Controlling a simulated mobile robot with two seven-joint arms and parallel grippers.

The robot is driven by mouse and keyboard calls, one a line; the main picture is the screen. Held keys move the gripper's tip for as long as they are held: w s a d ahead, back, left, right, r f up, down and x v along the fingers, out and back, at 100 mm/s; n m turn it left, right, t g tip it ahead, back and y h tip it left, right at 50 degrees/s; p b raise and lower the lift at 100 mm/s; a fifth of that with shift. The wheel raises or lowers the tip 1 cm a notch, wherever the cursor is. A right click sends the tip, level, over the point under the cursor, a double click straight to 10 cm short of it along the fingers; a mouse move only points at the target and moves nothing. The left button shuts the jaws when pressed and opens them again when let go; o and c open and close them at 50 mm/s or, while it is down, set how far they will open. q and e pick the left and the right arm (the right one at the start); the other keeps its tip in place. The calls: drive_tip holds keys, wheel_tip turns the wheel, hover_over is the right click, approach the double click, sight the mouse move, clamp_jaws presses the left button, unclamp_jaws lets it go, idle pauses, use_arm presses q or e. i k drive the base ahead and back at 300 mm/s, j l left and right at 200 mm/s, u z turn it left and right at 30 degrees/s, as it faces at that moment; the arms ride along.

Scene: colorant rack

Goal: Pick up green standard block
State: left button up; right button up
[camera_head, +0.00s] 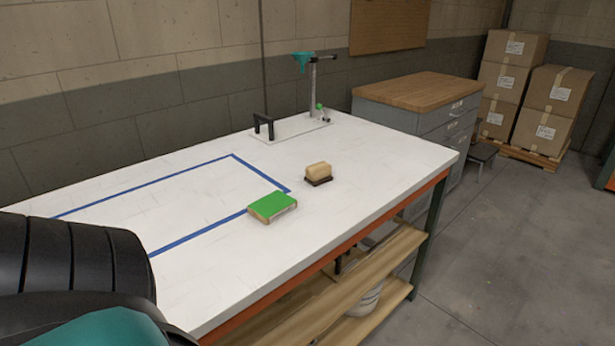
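The green block (272,206) lies flat on the white tabletop (370,210). Its top is green and its sides look wooden. It sits at the near right corner of the blue tape outline (197,234) and overlaps the tape line. A black and teal shape at the lower left looks like part of my own body. Neither gripper shows in this view, so nothing is seen near or touching the block.
A tan brush-like block with a dark base (318,172) stands right of the green block. A stand with a teal funnel (302,60) and a black handle (263,124) are at the back. A wood-topped cabinet (425,91) and stacked cartons (545,110) stand beyond. The floor at right is open.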

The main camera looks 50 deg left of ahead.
sight(268, 209)
drive_tip(key=i, duration=1.45)
drive_tip(key=i+l+u, duration=0.1)
drive_tip(key=i+u, duration=0.15)
drive_tip(key=i, duration=0.3)
drive_tip(key=i+l+u, duration=0.25)
drive_tip(key=i, duration=0.3)
drive_tip(key=j+u, duration=0.1)
drive_tip(key=u, duration=3.05)
